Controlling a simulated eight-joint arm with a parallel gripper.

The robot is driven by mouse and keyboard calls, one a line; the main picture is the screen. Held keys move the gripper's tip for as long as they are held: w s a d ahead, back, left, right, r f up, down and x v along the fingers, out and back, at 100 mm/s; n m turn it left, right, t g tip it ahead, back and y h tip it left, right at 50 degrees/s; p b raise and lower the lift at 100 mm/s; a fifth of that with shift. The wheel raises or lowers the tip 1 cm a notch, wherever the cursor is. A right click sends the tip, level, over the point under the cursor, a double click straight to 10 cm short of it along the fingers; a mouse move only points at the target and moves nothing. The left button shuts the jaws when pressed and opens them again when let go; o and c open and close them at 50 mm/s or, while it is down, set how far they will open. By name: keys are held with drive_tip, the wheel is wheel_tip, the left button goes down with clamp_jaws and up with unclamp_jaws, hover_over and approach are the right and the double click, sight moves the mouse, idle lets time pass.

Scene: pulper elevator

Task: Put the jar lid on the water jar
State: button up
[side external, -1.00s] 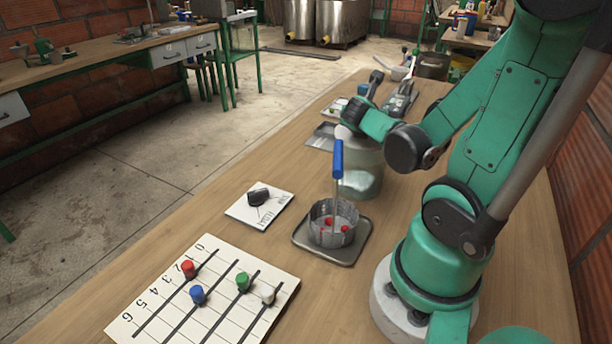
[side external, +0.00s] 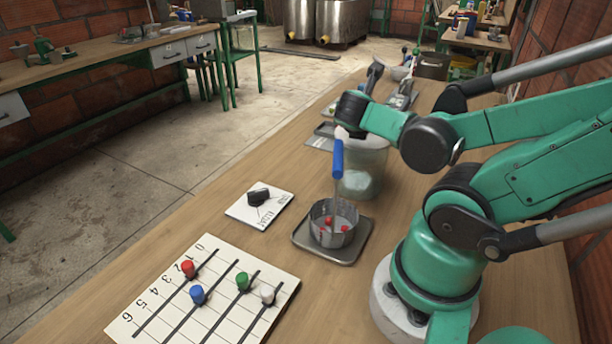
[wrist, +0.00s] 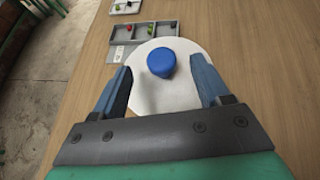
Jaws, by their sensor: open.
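The jar lid (wrist: 142,92) is a white disc with a blue knob (wrist: 160,62) in the wrist view. My gripper (wrist: 162,75) is open, its two fingers on either side of the lid with gaps to the knob. The water jar (side external: 362,172) is a cloudy glass vessel standing on the bench in the side view, under my wrist. The lid appears to be at the jar's mouth, but my arm and a blue handle hide much of that spot, so I cannot tell how it seats.
A numbered board (side external: 205,300) with coloured pegs and a white card (side external: 243,213) lie nearer. A compartment tray (wrist: 143,41) lies beyond the lid.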

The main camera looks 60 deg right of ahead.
drive_tip(key=shift+v, duration=0.9)
idle(0.8)
